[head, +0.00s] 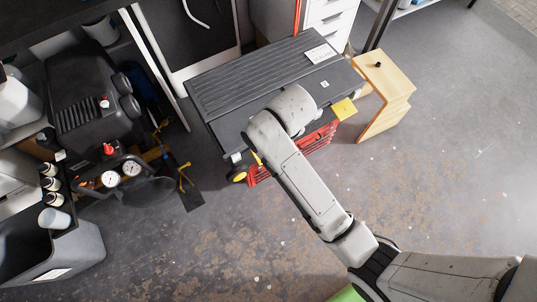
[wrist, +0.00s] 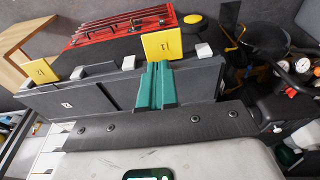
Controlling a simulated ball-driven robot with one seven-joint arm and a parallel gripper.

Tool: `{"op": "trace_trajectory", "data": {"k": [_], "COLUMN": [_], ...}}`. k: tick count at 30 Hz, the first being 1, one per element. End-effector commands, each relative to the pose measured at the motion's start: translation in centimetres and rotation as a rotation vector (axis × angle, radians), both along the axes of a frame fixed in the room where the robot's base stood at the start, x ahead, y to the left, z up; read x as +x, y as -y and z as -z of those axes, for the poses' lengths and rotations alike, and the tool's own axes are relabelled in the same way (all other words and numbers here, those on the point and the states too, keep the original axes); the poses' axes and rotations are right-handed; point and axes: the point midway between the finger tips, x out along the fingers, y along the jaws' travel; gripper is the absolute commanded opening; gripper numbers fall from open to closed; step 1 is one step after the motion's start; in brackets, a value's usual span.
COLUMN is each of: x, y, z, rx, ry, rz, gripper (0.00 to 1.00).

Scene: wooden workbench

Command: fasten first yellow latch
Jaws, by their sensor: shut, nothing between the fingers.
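A dark grey tool case (head: 250,75) has two yellow latches on its front edge. One latch (head: 345,108) sticks out at the right end in the head view; the wrist view shows it at left (wrist: 40,71). The other latch (wrist: 162,44) stands just beyond my fingertips in the wrist view; in the head view only a sliver of it (head: 256,157) shows beside my arm. My gripper (wrist: 158,66) has its teal fingers shut and empty, pointing at this latch. I cannot tell whether they touch. My arm hides the gripper in the head view.
Red drawers (head: 320,139) sit below the case, with a black and yellow wheel (head: 238,174) at its lower left. A wooden stool (head: 385,90) stands close on the right. A compressor with gauges (head: 112,178) stands at left. The floor in front is clear.

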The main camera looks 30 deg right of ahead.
Motion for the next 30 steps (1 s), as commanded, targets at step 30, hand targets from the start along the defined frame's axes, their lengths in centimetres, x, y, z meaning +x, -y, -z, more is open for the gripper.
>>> {"op": "trace_trajectory", "data": {"k": [30], "x": [2.0], "y": [-0.2], "z": [9.5], "rx": [0.000], "ry": [-0.003], "rz": [-0.001], "gripper": [0.00]}}
